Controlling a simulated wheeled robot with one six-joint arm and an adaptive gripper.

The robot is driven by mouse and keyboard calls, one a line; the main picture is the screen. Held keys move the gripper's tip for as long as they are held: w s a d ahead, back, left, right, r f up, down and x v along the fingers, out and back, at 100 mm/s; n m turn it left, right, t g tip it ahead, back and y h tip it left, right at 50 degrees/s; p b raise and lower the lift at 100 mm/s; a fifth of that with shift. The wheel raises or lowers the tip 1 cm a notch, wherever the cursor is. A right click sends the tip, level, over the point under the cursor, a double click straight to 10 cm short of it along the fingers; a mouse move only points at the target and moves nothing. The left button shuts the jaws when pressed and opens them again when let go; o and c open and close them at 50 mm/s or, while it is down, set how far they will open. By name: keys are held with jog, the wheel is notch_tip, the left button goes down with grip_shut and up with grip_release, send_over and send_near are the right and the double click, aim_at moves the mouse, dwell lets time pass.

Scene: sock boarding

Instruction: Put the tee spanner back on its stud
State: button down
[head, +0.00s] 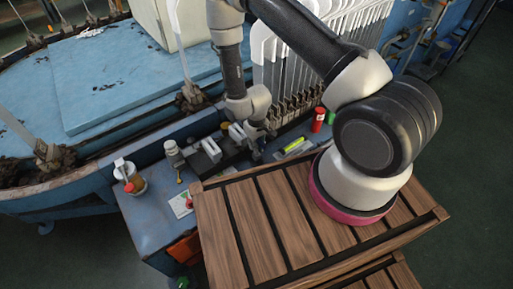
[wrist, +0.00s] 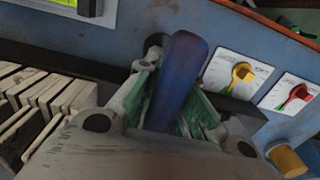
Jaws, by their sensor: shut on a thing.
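My gripper (wrist: 172,100) is shut on a blue, rounded bar, which I take to be the tee spanner (wrist: 178,78). The bar stands between the two fingers, its rounded end towards the top of the wrist view. The rest of the spanner is hidden by the fingers and the gripper body. In the head view my gripper (head: 262,132) is low over the blue bench, beside the row of upright boards, and the spanner cannot be made out there. I cannot pick out the stud in either view.
White-plated yellow (wrist: 242,72) and red (wrist: 298,93) switches sit right of the gripper, with a brass-coloured cylinder (wrist: 287,160) below. Pale slats (wrist: 45,105) lie left. In the head view, a jar (head: 129,176) and a red can (head: 319,119) stand on the bench beyond the slatted wooden top (head: 237,225).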

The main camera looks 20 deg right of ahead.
jog(key=shift+f, duration=0.55)
jog(key=shift+f, duration=0.6)
jog(key=c, duration=1.5)
grip_release()
jog(key=shift+r, duration=0.15)
notch_tip(320, 180, up, 13)
jog(key=shift+s, duration=0.1)
